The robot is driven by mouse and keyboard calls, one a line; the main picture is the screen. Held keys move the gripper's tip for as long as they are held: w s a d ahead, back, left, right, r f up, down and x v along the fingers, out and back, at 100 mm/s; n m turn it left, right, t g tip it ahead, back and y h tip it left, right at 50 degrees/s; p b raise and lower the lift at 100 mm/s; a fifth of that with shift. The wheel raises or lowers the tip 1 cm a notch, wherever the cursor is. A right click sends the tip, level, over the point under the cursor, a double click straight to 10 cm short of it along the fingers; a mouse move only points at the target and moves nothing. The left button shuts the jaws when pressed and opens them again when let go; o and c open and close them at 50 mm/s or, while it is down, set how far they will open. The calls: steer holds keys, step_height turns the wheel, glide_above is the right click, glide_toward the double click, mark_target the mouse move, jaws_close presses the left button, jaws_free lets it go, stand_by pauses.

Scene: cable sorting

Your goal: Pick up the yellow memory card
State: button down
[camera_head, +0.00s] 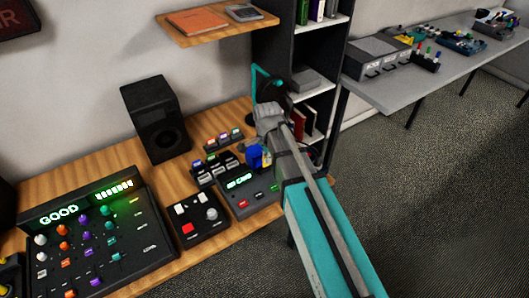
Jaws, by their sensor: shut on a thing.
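My arm reaches in from the lower right, over the wooden desk. My gripper (265,150) is small and mostly hidden by my own wrist, above the back edge of the card reader box. It is shut on a small yellow piece, which looks like the yellow memory card (267,159); only a sliver shows. A blue piece (254,157) shows right beside it, and I cannot tell whether they touch. The black card reader box (240,182) has a green display reading "NO CARD".
A rack of small coloured-top items (217,168) sits left of my gripper. A black speaker (156,120), a mixer panel (100,240) and a small button box (198,219) stand on the desk (60,180). A dark shelf (278,45) rises behind. A grey table (455,65) stands right.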

steer(key=s+d+r+p, duration=0.3)
steer(key=s+r+p, duration=0.1)
steer(key=s, duration=0.5)
steer(key=shift+s+r, duration=0.35)
steer(key=shift+r, duration=0.35)
steer(key=shift+d, duration=0.1)
